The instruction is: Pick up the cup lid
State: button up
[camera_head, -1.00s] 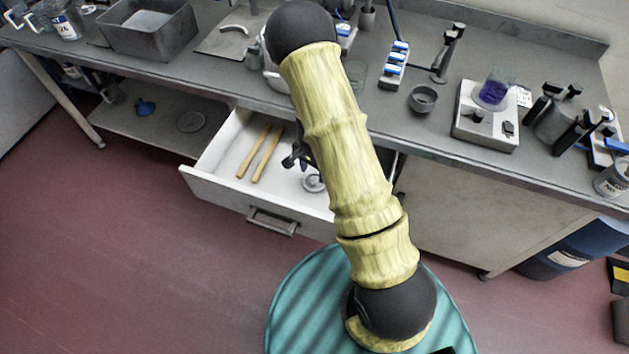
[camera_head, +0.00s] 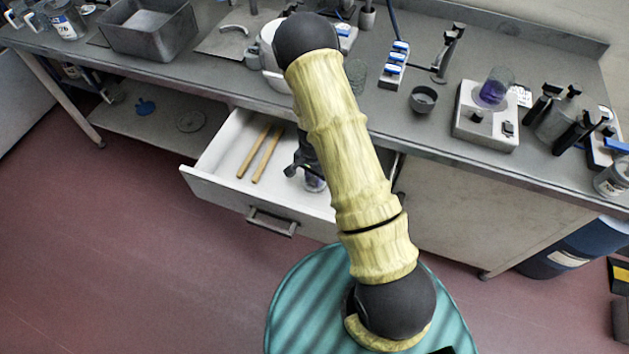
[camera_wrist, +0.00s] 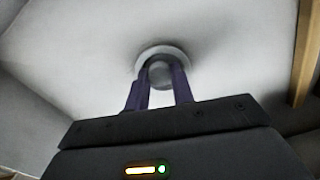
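The cup lid (camera_wrist: 161,50) is a small round grey disc with a raised knob. It lies on the white floor of the open drawer (camera_head: 222,193). In the wrist view my gripper (camera_wrist: 163,70) has its two dark purple fingers apart, one on each side of the knob. I cannot tell whether the fingers touch it. In the head view my gripper (camera_head: 314,180) is down inside the drawer over the lid, which it and my arm mostly hide.
Two wooden sticks (camera_head: 261,153) lie in the drawer left of my gripper; one edge shows at right in the wrist view (camera_wrist: 305,55). The workbench (camera_head: 290,98) overhangs the drawer's back. A small grey cup (camera_head: 423,99) and a scale (camera_head: 487,128) stand on it.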

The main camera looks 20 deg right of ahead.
jog(key=shift+c, duration=1.2)
notch_tip(320, 180, up, 10)
notch_tip(320, 180, up, 14)
jog(key=n+p, duration=1)
jog(key=p, duration=1.2)
send_over(314, 179)
jog(key=shift+w+f, duration=0.15)
jog(key=shift+f, duration=0.05)
